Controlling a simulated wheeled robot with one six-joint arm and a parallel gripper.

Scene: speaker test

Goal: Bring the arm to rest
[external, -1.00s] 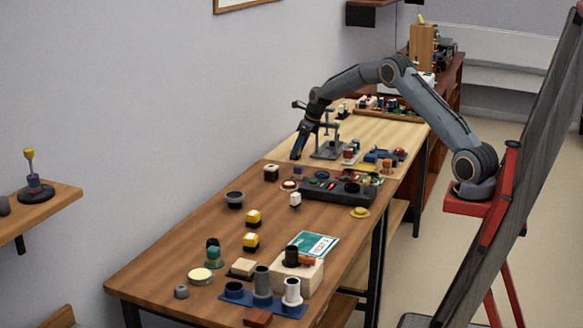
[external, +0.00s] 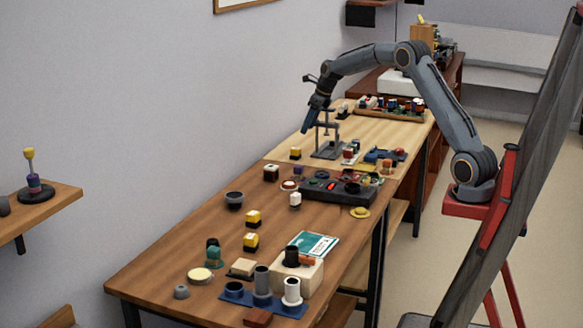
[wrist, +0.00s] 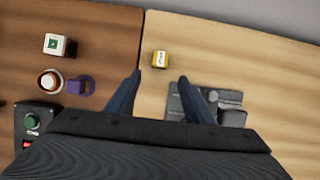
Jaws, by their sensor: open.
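My gripper (external: 305,130) is open and empty. It hangs, pointing down, above the far, light-wood part of the workbench. In the wrist view its two fingers (wrist: 160,77) are spread apart. A small yellow block with a white, marked top (external: 295,153) sits on the light wood below the gripper. In the wrist view the yellow block (wrist: 161,60) lies just beyond the fingertips, clear of both. My arm arches over the bench from its base at the right.
A grey stand (external: 328,150) is close to the gripper's right. A black control box (external: 338,190) with lit buttons, a white-topped block (wrist: 58,45) and a purple piece (wrist: 80,86) are nearby. A parts rack (external: 388,108) stands farther back. The air above the bench is open.

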